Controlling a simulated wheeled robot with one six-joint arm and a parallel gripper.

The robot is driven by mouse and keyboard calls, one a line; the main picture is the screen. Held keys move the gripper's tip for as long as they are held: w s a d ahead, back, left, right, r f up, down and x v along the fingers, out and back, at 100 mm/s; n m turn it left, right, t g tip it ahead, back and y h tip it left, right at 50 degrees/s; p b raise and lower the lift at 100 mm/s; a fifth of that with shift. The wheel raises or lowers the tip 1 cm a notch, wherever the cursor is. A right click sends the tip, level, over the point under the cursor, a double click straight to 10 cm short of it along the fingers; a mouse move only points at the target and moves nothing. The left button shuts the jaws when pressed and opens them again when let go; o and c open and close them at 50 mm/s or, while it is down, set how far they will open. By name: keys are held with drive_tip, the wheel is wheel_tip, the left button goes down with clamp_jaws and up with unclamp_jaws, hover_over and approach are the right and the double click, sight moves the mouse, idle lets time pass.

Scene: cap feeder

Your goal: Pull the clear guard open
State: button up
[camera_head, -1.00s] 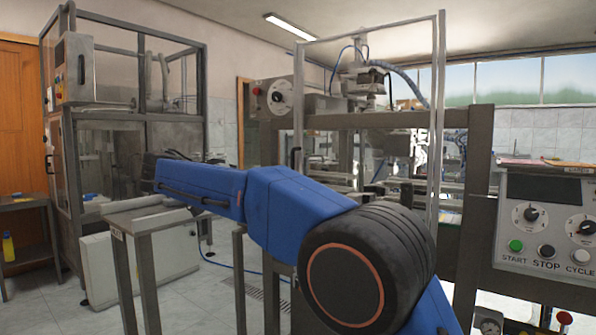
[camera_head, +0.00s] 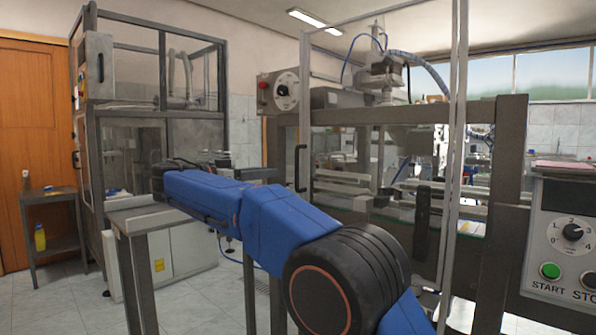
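The clear guard (camera_head: 345,60) is a tall transparent panel in a thin metal frame, standing upright at the front of the machine right of centre. Its black bar handle (camera_head: 299,168) is on its left edge. The guard looks closed across the machine front. My blue arm reaches from the lower right toward the left, crossing in front of the guard's lower part.
A steel side table (camera_head: 150,218) stands beneath the arm's far end. A caged machine (camera_head: 150,125) is behind it on the left. A control panel (camera_head: 565,240) with dials and buttons is at the right. Tiled floor is clear at lower left.

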hover_over(297, 187)
drive_tip(key=shift+w, duration=0.35)
drive_tip(key=shift+c, duration=0.5)
clamp_jaws()
